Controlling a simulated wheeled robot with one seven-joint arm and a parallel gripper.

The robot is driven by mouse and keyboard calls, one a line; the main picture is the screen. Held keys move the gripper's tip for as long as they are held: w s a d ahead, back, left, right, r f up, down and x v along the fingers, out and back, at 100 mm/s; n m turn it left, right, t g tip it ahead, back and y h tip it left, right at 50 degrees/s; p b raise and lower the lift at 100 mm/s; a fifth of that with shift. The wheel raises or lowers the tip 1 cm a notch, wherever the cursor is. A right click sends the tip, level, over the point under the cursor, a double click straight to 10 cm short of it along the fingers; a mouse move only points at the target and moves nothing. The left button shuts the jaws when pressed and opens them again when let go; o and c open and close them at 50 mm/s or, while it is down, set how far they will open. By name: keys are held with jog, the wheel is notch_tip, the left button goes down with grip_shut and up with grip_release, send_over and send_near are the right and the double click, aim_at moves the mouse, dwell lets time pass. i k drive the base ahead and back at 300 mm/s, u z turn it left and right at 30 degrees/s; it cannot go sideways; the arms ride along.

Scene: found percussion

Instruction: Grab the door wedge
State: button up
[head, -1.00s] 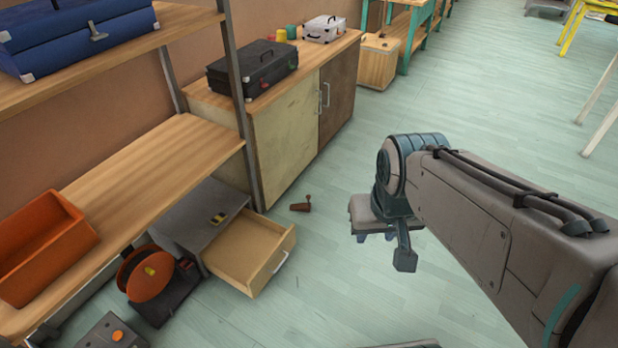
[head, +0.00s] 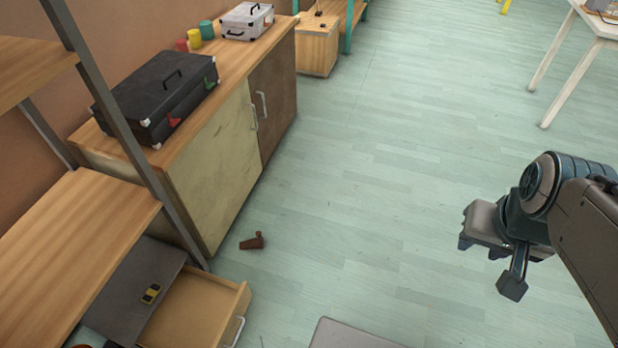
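A small brown wedge-shaped piece with a knob at one end, which looks like the door wedge (head: 252,241), lies on the floor. It is near the foot of the cabinet and just beyond the open drawer. My gripper (head: 481,250) hangs above the floor at the right, well apart from the wedge. Its two short fingertips point down with a gap between them, and nothing shows in it.
The open wooden drawer (head: 205,300) juts out near the wedge. The cabinet (head: 215,165) behind it carries a black case (head: 160,98) and a silver case (head: 247,20). Shelving (head: 75,235) stands at left. A white table (head: 590,20) is far right. The middle floor is clear.

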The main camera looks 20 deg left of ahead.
aim_at(257, 242)
jog(key=u, duration=0.15)
jog(key=i, duration=1.1)
jog(key=u, duration=1.15)
jog(key=i, duration=0.6)
jog(key=u, duration=0.65)
